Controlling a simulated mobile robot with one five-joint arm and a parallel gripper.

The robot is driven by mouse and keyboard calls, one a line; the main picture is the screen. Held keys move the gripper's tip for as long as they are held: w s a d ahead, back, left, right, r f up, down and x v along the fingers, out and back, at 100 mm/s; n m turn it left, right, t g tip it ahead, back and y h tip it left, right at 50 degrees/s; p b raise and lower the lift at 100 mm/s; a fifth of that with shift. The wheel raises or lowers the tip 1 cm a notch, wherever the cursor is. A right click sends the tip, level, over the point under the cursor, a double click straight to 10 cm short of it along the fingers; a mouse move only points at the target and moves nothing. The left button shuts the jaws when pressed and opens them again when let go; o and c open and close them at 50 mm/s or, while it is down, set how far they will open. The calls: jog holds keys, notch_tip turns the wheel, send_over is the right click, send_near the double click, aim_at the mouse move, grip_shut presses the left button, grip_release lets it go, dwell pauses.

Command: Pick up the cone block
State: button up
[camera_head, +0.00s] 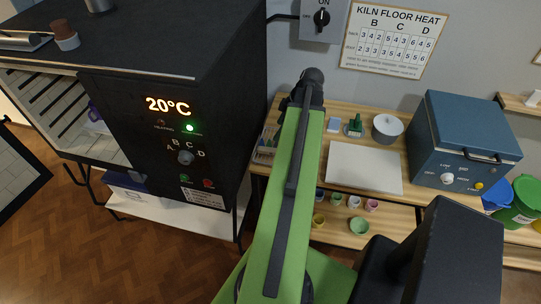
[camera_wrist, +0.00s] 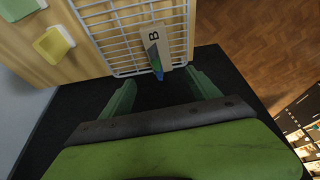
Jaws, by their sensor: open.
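A pale block marked B (camera_wrist: 153,41), with slim dark, green and blue pieces beside the letter, is at the wire rack in the wrist view. It looks like the cone block. My gripper (camera_wrist: 160,92) shows two green fingers, spread apart and empty. The block's near, blue end lies just beyond and between the fingertips, and I see no contact. In the head view my green arm stretches away over the table's left part, and the fingers cannot be made out there.
A white wire rack (camera_wrist: 118,32) stands around the block. A yellow tile (camera_wrist: 54,44) and a pale green tile (camera_wrist: 17,8) lie on wood to its left. A black kiln (camera_head: 215,75) stands left of my arm. A white board (camera_head: 364,170) and a blue box (camera_head: 461,140) are to its right.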

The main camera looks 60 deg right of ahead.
jog(key=b, duration=0.4)
send_over(271, 147)
jog(key=s, duration=0.1)
jog(key=f, duration=0.5)
jog(key=shift+s+d+f, duration=0.2)
jog(key=shift+d+f, duration=0.05)
jog(key=shift+f, duration=0.1)
jog(key=shift+r, duration=0.1)
jog(key=b+x, duration=0.2)
jog(key=s+b+x, duration=0.1)
jog(key=b+x, duration=0.1)
jog(key=shift+w+d+f+b, duration=0.15)
jog(key=shift+f+b, duration=0.2)
jog(key=shift+f, duration=0.2)
jog(key=shift+w+f+b, duration=0.15)
jog(key=shift+f+b, duration=0.15)
jog(key=shift+r, duration=0.2)
jog(key=c, duration=1.5)
jog(key=shift+c, duration=0.2)
